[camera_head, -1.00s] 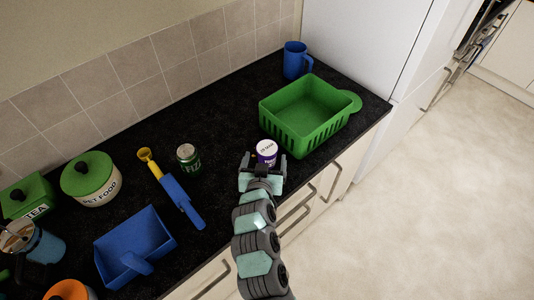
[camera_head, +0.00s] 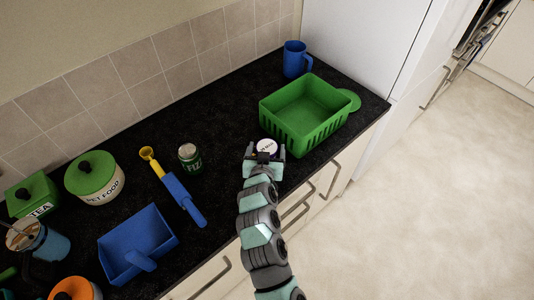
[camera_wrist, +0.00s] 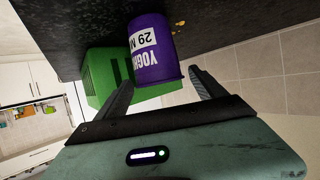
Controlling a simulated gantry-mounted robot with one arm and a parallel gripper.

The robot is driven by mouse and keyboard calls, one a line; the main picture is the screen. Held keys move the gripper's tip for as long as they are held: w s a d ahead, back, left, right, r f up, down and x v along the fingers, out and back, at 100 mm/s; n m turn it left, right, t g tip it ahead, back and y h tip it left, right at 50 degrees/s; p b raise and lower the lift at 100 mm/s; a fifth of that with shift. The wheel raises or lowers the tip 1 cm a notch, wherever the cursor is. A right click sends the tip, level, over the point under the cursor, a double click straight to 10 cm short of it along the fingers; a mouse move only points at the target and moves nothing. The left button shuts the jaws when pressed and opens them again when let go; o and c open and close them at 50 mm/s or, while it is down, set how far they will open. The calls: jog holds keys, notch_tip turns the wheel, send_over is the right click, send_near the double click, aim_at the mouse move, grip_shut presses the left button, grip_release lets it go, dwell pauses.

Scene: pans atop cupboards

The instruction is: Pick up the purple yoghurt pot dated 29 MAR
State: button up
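The purple yoghurt pot (camera_wrist: 158,68) stands on the black worktop, and its label reads "YOGH" and "29 M" with the rest cut off from sight. In the head view its white lid (camera_head: 267,147) shows just beyond my gripper (camera_head: 264,158), which hides most of its side. In the wrist view my gripper (camera_wrist: 165,88) is open, with one finger on each side of the pot's near end. The pot lies between or just beyond the fingertips; I cannot tell whether either finger touches it.
A green basket (camera_head: 290,131) stands close beyond the pot, with a blue jug (camera_head: 295,60) behind. A green can (camera_head: 190,158), a blue-and-yellow tool (camera_head: 182,197) and a blue dustpan (camera_head: 137,240) lie to the left. The worktop's front edge is near my arm.

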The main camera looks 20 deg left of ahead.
jog(key=c, duration=1.5)
jog(key=shift+o, duration=0.2)
